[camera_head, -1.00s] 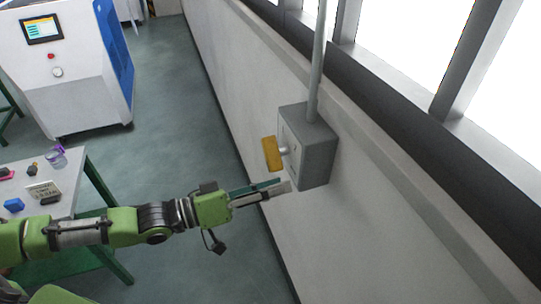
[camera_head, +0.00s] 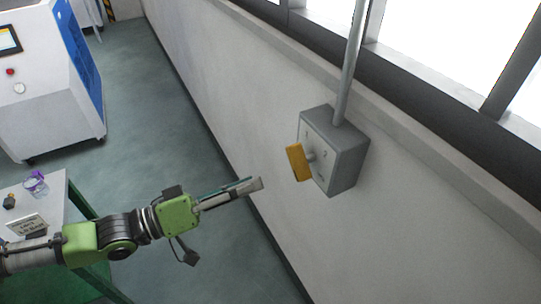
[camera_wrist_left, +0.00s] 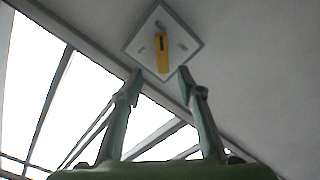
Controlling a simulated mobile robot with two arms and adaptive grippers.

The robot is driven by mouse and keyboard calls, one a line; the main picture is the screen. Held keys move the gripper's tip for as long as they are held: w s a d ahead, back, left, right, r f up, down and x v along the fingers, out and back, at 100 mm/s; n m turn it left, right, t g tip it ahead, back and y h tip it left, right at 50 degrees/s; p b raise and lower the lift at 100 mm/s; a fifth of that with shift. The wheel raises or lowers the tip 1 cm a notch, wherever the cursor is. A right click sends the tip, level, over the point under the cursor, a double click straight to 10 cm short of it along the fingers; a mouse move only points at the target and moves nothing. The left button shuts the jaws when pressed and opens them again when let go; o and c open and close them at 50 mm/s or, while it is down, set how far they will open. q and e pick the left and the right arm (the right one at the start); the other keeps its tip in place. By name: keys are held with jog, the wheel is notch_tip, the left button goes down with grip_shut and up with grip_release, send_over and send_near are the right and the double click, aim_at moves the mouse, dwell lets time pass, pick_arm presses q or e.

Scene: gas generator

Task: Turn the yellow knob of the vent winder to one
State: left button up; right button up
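The vent winder is a grey box (camera_head: 345,160) on the wall, with a yellow knob (camera_head: 298,163) standing out from its front face. Small number marks show on the face beside the knob. My left gripper (camera_head: 258,184) is left of the knob and a little below it, apart from it. In the left wrist view the gripper (camera_wrist_left: 160,75) has its two fingers spread with nothing between them. There the yellow knob (camera_wrist_left: 162,55) lies ahead, just past the fingertips, on the diamond-tilted box face (camera_wrist_left: 143,43). My right gripper shows in neither view.
A grey pipe (camera_head: 352,65) rises from the box past the windows (camera_head: 440,40). A white table (camera_head: 50,200) with a purple-topped jar (camera_head: 35,184) and a small sign stands at left. A white and blue machine (camera_head: 45,90) stands behind. The floor between is clear.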

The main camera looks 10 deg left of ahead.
aim_at(292, 165)
pick_arm(q)
jog(key=p+x, duration=0.1)
jog(key=x, duration=0.2)
jog(key=p+x, duration=0.2)
jog(key=x, duration=0.1)
jog(key=shift+w+d+r, duration=0.15)
jog(key=shift+w+r, duration=0.1)
jog(key=shift+w, duration=0.15)
jog(key=p+x, duration=0.2)
jog(key=x, duration=0.4)
jog(key=shift+f, duration=0.15)
jog(key=shift+w+d+f, duration=0.1)
jog(key=shift+w+d, duration=0.05)
jog(key=shift+w, duration=0.05)
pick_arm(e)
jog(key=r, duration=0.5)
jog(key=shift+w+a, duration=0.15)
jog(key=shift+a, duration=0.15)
pick_arm(q)
jog(key=shift+c, duration=0.4)
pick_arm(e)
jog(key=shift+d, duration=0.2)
pick_arm(q)
grip_shut()
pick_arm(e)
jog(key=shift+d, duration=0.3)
